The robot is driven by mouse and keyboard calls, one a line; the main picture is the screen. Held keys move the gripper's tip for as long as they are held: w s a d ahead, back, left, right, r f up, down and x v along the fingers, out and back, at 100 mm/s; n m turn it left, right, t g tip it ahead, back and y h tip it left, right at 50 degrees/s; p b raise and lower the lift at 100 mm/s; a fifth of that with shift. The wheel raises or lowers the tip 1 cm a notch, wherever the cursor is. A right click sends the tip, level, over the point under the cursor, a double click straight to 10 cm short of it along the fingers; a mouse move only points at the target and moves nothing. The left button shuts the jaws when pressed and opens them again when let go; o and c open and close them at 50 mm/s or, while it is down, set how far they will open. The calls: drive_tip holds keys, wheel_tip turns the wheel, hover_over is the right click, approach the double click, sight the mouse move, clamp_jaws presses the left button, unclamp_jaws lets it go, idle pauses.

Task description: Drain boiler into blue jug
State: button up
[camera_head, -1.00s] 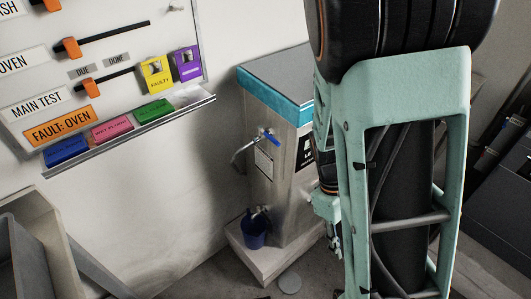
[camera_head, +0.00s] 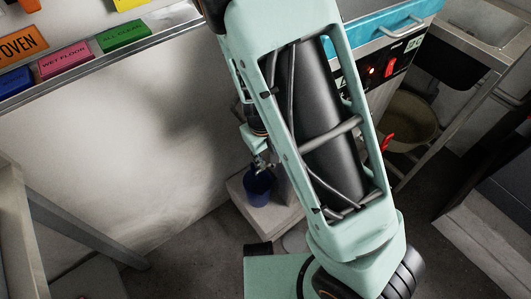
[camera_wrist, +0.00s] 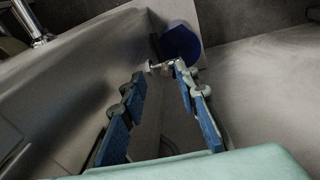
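The blue jug (camera_head: 258,187) stands on a pale low plinth (camera_head: 283,222) in the head view. It also shows near the top of the wrist view (camera_wrist: 183,42). The boiler (camera_head: 385,32) has a teal upper band and a dark front panel with a lit red switch; my arm hides most of its body. A small metal tap (camera_wrist: 158,66) shows beside the jug in the wrist view. My gripper (camera_wrist: 160,74) is open, with its blue-padded fingers apart and their tips around or just short of the tap. I cannot tell whether they touch it.
A large round pot (camera_head: 412,120) stands under a sink bench (camera_head: 480,45) at the right. A grey frame (camera_head: 70,215) stands at the lower left. A wall board ledge (camera_head: 100,62) holds coloured labels. Open floor (camera_head: 190,265) lies in front of the plinth.

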sight(269, 170)
drive_tip(key=f+b, duration=0.1)
drive_tip(key=f, duration=0.2)
drive_tip(key=w+f+b, duration=0.1)
drive_tip(key=f+b, duration=0.1)
drive_tip(key=f, duration=0.1)
drive_tip(key=f+b, duration=0.1)
drive_tip(key=f, duration=0.2)
drive_tip(key=shift+w+d, duration=0.25)
drive_tip(key=shift+d, duration=0.1)
clamp_jaws()
